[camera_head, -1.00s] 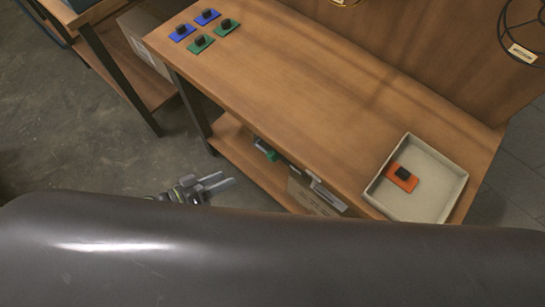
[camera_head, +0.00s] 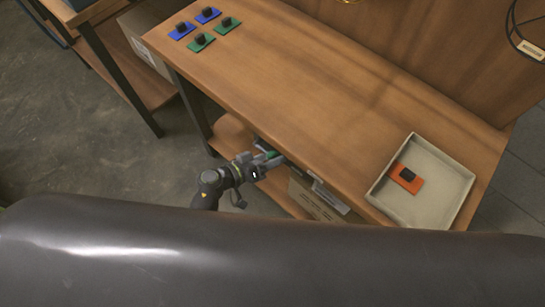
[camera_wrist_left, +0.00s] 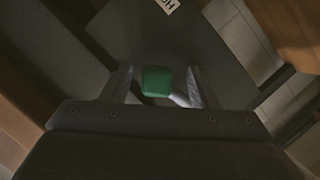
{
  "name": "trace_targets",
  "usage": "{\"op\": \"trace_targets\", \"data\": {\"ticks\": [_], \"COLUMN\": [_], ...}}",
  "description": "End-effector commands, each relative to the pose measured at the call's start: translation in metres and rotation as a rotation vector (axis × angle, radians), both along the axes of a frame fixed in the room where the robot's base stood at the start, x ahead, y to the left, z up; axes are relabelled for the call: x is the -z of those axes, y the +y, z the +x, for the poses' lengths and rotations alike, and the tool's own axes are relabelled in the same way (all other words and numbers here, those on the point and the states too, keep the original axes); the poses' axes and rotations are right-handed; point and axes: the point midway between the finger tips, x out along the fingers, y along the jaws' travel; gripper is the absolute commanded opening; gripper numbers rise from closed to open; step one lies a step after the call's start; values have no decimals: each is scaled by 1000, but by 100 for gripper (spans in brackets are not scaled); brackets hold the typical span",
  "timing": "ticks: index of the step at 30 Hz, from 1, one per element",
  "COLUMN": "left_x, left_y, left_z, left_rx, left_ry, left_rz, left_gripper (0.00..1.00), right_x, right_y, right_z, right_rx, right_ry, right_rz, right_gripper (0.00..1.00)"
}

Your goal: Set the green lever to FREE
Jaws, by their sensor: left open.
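The green lever (camera_wrist_left: 157,81) has a green block-shaped grip and sits under the front edge of the table. In the left wrist view the grip lies between the two open fingers of my left gripper (camera_wrist_left: 163,88), with a pale stem below it. In the head view only a bit of the green lever (camera_head: 271,155) shows past my left gripper (camera_head: 271,160). Whether the fingers touch the grip cannot be told. A dark panel behind it carries a label (camera_wrist_left: 167,5), partly cut off; the word FREE is not readable. My right gripper is not in view.
The wooden table (camera_head: 300,100) has blue and green plates with black knobs at its far left. A pale tray (camera_head: 445,165) at the right holds an orange plate (camera_head: 406,180). A lower shelf and boxes (camera_head: 318,202) are close to my left gripper.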

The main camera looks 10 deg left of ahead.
Motion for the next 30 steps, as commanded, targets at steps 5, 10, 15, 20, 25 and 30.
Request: {"op": "trace_targets", "data": {"ticks": [5,10,15,20,25,30], "left_x": [2,2,2,2,1,0], "left_y": [-6,-6,-6,-5,-5,-5], "left_z": [4,4,4,4,5,6], "left_rx": [0,-1,-1,0,-1,-2], "left_ry": [0,0,0,0,-3,-6], "left_rz": [0,1,1,0,0,2], "left_gripper": [54,54,39,18,0,0], "right_x": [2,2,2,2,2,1], "right_y": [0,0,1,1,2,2], "right_z": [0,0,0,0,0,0], "right_rx": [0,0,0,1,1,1], "right_ry": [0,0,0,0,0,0], "right_rz": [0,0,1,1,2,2], "right_gripper": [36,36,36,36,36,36]}}
